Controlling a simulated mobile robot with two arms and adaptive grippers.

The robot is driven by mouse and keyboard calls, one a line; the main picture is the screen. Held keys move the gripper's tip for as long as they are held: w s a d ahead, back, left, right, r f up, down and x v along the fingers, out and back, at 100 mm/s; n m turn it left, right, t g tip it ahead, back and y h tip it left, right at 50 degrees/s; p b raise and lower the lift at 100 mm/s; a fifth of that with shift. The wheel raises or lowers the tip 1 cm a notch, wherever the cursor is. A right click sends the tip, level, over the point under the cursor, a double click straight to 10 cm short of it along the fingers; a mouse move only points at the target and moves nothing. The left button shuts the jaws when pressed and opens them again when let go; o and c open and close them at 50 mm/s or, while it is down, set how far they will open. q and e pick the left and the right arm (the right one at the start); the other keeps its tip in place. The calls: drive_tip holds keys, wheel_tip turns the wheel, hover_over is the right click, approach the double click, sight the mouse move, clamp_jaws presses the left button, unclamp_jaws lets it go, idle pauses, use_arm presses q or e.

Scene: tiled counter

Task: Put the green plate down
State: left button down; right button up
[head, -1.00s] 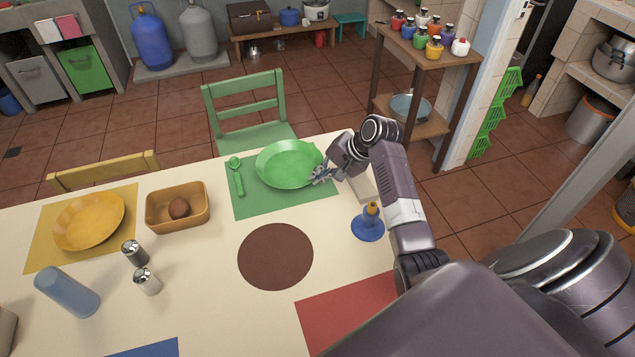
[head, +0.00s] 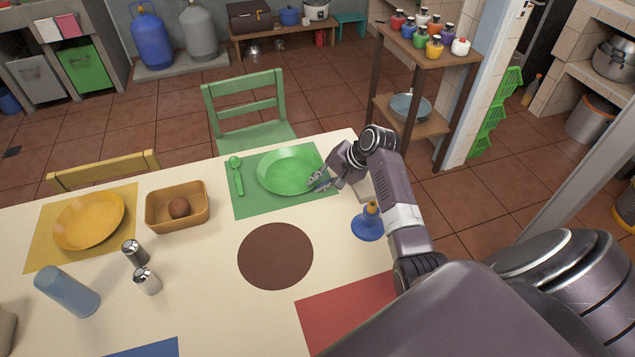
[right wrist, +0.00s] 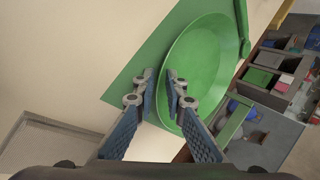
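The green plate (head: 285,172) lies flat on the green placemat (head: 245,207) at the far side of the table, beside the green spoon (head: 236,175). My right gripper (head: 318,181) is at the plate's right rim. In the right wrist view the plate (right wrist: 205,70) shows with its rim running between the two fingertips (right wrist: 160,85). One finger is outside the rim and one is over the inside, with a gap visible between them, so the gripper looks open around the rim. My left gripper is not in view.
A blue candle holder (head: 368,224) stands near my right forearm. A brown round mat (head: 275,256) lies bare in the middle. A yellow plate (head: 88,221), a tan bowl (head: 160,212), two shakers (head: 135,253) and a blue cup (head: 67,291) are on the left. A green chair (head: 245,110) stands behind.

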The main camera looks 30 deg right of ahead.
drive_tip(key=v, duration=1.2)
drive_tip(key=shift+r, duration=0.1)
